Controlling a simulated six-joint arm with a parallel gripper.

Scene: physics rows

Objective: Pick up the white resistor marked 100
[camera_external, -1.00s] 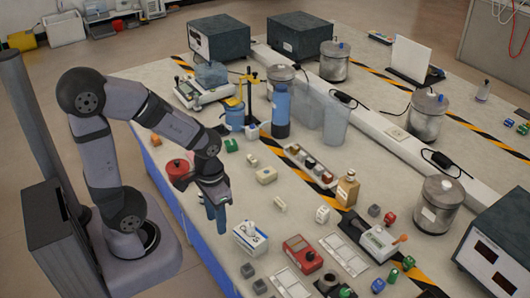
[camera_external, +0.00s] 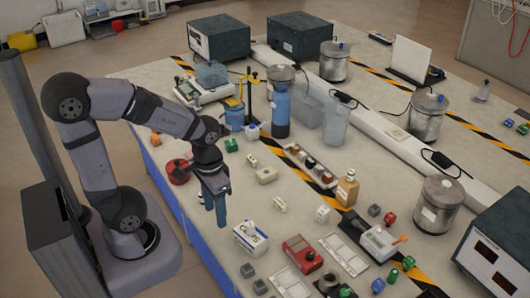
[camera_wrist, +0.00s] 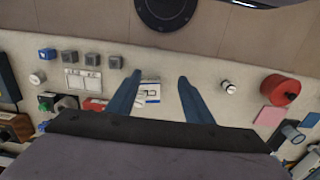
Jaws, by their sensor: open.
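My gripper (camera_external: 216,208) hangs above the near edge of the table, its blue fingers pointing down. In the wrist view the fingers (camera_wrist: 159,80) are apart with nothing held between them. A small white piece with dark ends (camera_wrist: 228,87) lies right of the fingers in the wrist view; it partly shows beside the gripper in the external view (camera_external: 200,197). Small pale parts also lie on the table, one mid-table (camera_external: 280,204) and one farther right (camera_external: 323,214). No marking 100 is readable, so I cannot tell which is the resistor.
A white meter box (camera_external: 250,238) stands right of my gripper; it shows between the fingers in the wrist view (camera_wrist: 150,93). A red meter (camera_external: 302,254) and grey cubes (camera_external: 247,270) are toward the front.

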